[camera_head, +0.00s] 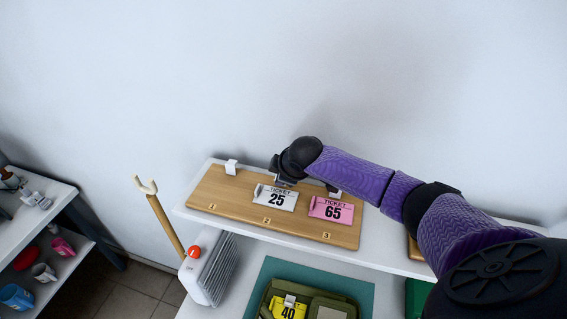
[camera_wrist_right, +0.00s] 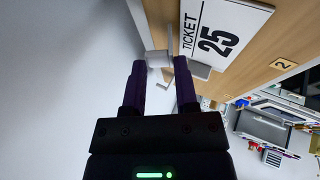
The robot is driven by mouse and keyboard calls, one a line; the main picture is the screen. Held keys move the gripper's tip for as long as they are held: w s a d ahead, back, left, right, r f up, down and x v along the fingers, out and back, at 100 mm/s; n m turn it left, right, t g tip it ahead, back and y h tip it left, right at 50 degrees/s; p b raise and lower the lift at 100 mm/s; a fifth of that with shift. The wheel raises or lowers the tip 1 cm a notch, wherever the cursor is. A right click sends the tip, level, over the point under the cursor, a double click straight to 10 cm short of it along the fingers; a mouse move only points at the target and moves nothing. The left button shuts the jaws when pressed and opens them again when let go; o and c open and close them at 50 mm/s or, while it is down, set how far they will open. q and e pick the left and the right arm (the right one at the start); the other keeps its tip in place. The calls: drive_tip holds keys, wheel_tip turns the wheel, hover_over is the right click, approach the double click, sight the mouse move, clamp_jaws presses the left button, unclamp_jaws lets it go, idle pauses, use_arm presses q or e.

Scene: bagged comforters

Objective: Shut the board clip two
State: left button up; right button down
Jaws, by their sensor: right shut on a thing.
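A wooden board (camera_head: 235,190) with positions marked 1, 2 and 3 lies on the white shelf. A white ticket 25 (camera_head: 275,197) lies at position 2; it also shows in the right wrist view (camera_wrist_right: 222,35). My right gripper (camera_head: 283,181) is at the top edge of this ticket and covers clip two in the head view. Whether the clip's jaw is fully down cannot be told. My left gripper is not in view.
White clip one (camera_head: 231,167) has no ticket. A pink ticket 65 (camera_head: 331,209) lies at position 3, under clip three (camera_head: 335,192). Below are a white heater-like unit (camera_head: 207,270) and a green tray with yellow ticket 40 (camera_head: 288,308). A wall stands behind the board.

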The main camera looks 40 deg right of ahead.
drive_tip(key=shift+s+a+h, duration=0.1)
drive_tip(key=shift+h, duration=0.2)
idle(0.4)
drive_tip(key=shift+c, duration=2.2)
unclamp_jaws()
drive_tip(key=shift+f, duration=0.1)
drive_tip(key=shift+s+p, duration=0.1)
drive_tip(key=shift+p, duration=0.2)
drive_tip(key=v, duration=1)
drive_tip(key=shift+f, duration=0.15)
